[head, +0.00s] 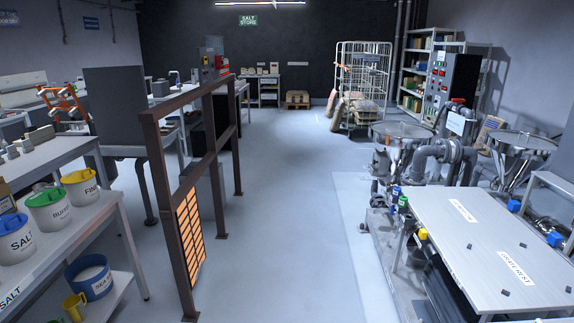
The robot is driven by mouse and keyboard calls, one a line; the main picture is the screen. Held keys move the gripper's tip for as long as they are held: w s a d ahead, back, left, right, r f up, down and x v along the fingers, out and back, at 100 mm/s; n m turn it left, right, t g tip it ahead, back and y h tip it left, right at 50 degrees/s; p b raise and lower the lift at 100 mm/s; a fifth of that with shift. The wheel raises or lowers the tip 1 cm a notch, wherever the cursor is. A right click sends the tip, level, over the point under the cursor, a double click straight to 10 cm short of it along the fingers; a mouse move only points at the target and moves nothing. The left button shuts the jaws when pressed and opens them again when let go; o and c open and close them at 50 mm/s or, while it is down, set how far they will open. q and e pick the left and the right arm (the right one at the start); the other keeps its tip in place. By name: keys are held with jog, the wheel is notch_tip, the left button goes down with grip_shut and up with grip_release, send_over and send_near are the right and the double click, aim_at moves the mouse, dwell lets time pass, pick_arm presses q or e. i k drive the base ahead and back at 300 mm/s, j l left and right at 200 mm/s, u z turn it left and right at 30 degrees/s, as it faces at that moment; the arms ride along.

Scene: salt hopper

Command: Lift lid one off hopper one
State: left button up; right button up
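Two steel hoppers stand at the right in the head view. The nearer-to-centre hopper (397,157) has a round grey top (401,131). The other hopper (513,172) at the far right has a similar round top (522,142). Both tops look like flat lids in place, but they are small in the picture. I cannot read a number on either, so I cannot tell which is hopper one. Neither of my grippers is in view.
A grey table (480,235) with white labels and small dark blocks stands before the hoppers. A brown rail frame (190,150) and a shelf with labelled tubs (80,188) are at left. The central floor (275,210) is clear. A wire cage trolley (363,75) stands behind.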

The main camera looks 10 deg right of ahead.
aim_at(401, 129)
jog(key=i+j+z, duration=0.1)
jog(key=i+z, duration=0.25)
jog(key=i, duration=2.1)
